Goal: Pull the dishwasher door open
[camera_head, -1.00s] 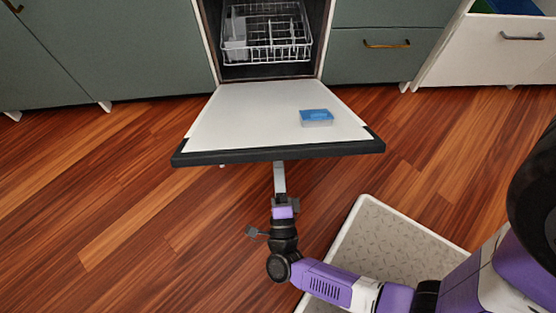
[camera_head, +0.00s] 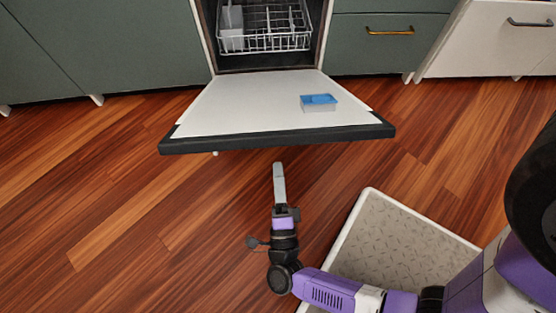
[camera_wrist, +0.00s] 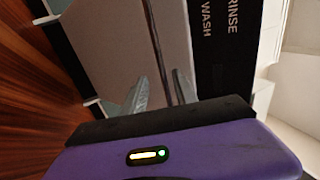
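The dishwasher door (camera_head: 255,105) is folded down wide open, with its white inner face up and a dark front edge. My gripper (camera_head: 279,166) is below and in front of that edge in the head view, with a visible gap between them. In the wrist view, my gripper's two grey fingers (camera_wrist: 162,94) are spread apart with nothing held. Beyond them are the door's outer panel (camera_wrist: 110,45), a thin dark bar (camera_wrist: 158,40) that looks like its handle, and a dark strip lettered "RINSE" and "WASH" (camera_wrist: 218,35).
A blue-topped box (camera_head: 319,103) lies on the door's inner face. A wire rack (camera_head: 270,30) is inside the dishwasher. Green cabinets (camera_head: 110,45) flank it, and a white drawer front (camera_head: 490,45) is at right. Wooden floor is clear at left.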

